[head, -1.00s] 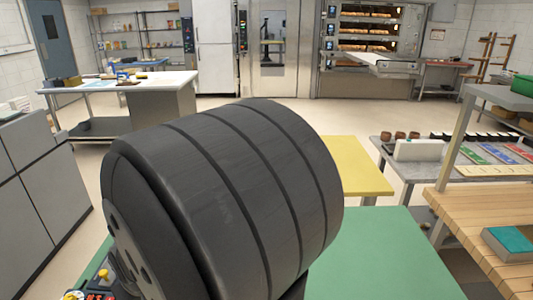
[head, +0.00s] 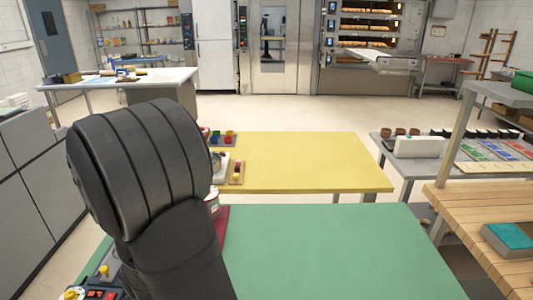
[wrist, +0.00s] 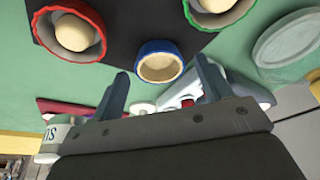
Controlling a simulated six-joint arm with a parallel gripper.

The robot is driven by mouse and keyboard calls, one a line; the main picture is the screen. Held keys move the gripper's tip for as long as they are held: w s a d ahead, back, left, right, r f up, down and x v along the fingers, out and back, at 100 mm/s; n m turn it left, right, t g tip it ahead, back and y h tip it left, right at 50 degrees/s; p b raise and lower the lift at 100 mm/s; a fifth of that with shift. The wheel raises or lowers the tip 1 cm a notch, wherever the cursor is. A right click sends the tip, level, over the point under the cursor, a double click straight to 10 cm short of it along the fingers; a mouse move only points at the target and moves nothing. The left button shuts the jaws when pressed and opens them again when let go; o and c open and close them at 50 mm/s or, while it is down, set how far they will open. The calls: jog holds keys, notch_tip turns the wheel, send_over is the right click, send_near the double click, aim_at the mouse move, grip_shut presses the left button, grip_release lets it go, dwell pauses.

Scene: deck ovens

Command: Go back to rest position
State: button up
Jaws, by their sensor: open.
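My gripper (wrist: 162,88) shows in the wrist view with its two fingers apart and nothing between them. Beyond the fingertips is a small blue-rimmed bowl (wrist: 148,48) with a pale inside; I cannot tell whether it touches them. My gripper is not visible in the head view, where my dark arm fills the left foreground.
The wrist view shows a red bowl (wrist: 42,28) and green bowl (wrist: 238,14), both with pale balls, a dark mat (wrist: 130,20), and a labelled white jar (wrist: 52,138). The head view shows a green tabletop (head: 330,250), yellow table (head: 320,160), and wooden bench (head: 480,215).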

jog(key=shift+w+d+r, duration=0.1)
jog(key=shift+d+r, duration=0.05)
jog(key=shift+r, duration=0.8)
jog(key=shift+w+d+r, duration=0.1)
jog(key=shift+r, duration=0.85)
jog(key=w+d+r, duration=0.2)
jog(key=d+r, duration=0.4)
jog(key=d, duration=0.4)
jog(key=w+d+m+h, duration=0.1)
jog(key=w+d+m, duration=0.3)
jog(key=w, duration=0.6)
jog(key=w+d+m+h, duration=0.1)
jog(key=w+d+m, duration=0.3)
jog(key=w+d, duration=0.3)
jog(key=w, duration=0.3)
jog(key=shift+d+r+m+t, duration=0.3)
jog(key=shift+r+m+t, duration=0.05)
jog(key=shift+m+t, duration=0.05)
